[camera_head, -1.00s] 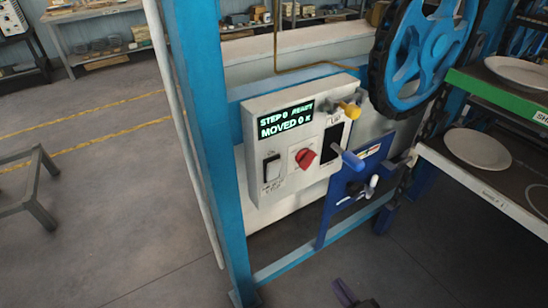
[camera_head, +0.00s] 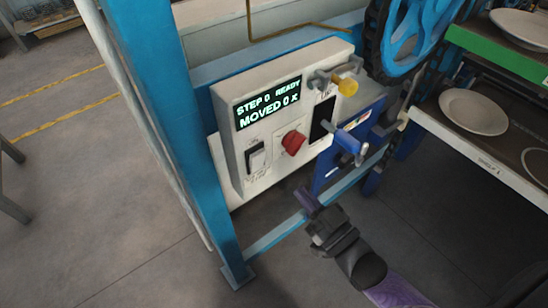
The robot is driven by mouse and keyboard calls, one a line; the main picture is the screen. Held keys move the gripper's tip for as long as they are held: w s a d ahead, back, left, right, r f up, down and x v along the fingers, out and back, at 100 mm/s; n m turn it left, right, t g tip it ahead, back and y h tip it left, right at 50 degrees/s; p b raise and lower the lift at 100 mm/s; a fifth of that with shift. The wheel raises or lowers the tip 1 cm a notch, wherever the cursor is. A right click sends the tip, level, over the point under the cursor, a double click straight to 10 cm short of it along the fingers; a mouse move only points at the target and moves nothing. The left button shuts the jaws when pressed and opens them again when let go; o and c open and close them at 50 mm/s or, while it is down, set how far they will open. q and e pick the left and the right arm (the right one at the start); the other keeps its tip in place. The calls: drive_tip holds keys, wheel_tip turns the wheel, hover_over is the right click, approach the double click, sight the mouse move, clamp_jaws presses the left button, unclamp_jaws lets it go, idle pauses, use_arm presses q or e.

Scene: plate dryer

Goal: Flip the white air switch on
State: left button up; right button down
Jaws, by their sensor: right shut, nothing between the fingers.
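The white air switch (camera_head: 256,158) is a rocker in a dark frame at the lower left of the white control panel (camera_head: 222,160). The panel's display (camera_head: 268,102) reads "STEP 0 READY" and "MOVED 0 x". My right gripper (camera_head: 306,200) comes in from the bottom right. It is shut and empty, below the panel and to the lower right of the switch, apart from both. My left gripper is not in view.
A red knob (camera_head: 293,142) sits right of the switch. A yellow-tipped handle (camera_head: 347,86) and a blue lever (camera_head: 349,143) stick out at the panel's right. A blue post (camera_head: 160,90) stands left. Racks with plates (camera_head: 473,111) are at right.

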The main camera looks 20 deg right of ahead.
sight(257, 161)
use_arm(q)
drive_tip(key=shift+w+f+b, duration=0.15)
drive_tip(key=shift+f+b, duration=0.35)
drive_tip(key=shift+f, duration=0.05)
use_arm(e)
drive_tip(key=x, duration=0.9)
drive_tip(key=shift+w, duration=0.4)
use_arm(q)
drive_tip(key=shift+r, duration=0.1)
use_arm(e)
drive_tip(key=shift+a+r, duration=0.1)
drive_tip(key=shift+a, duration=0.05)
